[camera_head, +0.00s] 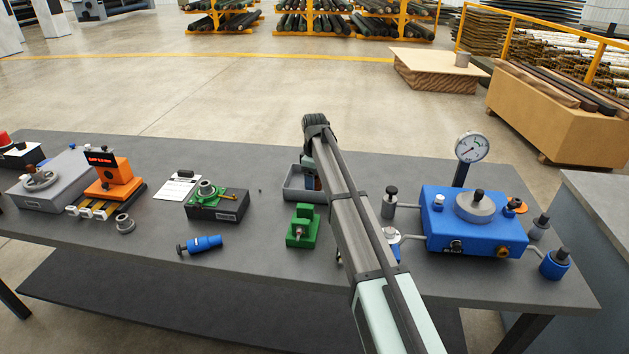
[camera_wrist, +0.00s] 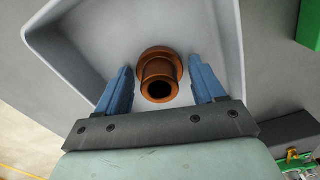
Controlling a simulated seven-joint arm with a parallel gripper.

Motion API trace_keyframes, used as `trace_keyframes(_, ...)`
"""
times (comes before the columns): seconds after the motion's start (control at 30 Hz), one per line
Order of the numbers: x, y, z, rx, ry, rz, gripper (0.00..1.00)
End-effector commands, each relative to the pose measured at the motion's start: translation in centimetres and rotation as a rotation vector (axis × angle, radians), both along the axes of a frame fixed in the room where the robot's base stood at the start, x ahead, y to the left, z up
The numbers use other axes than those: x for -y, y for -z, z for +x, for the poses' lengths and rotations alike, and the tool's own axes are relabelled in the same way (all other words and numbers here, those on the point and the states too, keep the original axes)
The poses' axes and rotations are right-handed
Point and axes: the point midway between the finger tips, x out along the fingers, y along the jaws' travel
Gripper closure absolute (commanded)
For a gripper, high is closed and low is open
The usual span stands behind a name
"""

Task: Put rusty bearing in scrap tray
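The rusty bearing (camera_wrist: 159,76) is an orange-brown flanged ring with a dark bore. In the wrist view it lies inside the grey scrap tray (camera_wrist: 75,28), on the tray's floor. My gripper (camera_wrist: 160,80) is over the tray with its two blue fingers spread, one on each side of the bearing. Visible gaps separate the fingers from the bearing. In the head view the tray (camera_head: 291,195) stands at the middle of the bench, partly hidden by my arm. The bearing and my fingertips are hard to make out there.
A green block fixture (camera_head: 302,227) stands in front of the tray. A blue pump unit with a gauge (camera_head: 475,222) is on the right. A black box with a green fixture (camera_head: 217,204) and a blue cylinder (camera_head: 204,244) are on the left.

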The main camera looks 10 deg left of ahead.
Motion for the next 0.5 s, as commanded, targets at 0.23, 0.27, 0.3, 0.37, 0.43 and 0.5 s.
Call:
trace_keyframes(0.23,0.0,0.0,0.0,0.0,0.0,0.0,0.22)
trace_keyframes(0.27,0.0,0.0,0.0,0.0,0.0,0.0,0.22)
trace_keyframes(0.3,0.0,0.0,0.0,0.0,0.0,0.0,0.22)
trace_keyframes(0.37,0.0,-0.2,0.0,0.0,0.0,0.0,0.22)
trace_keyframes(0.43,0.0,-0.6,0.0,0.001,0.0,0.001,0.22)
trace_keyframes(0.5,0.0,-1.3,0.1,0.001,0.0,0.001,0.22)
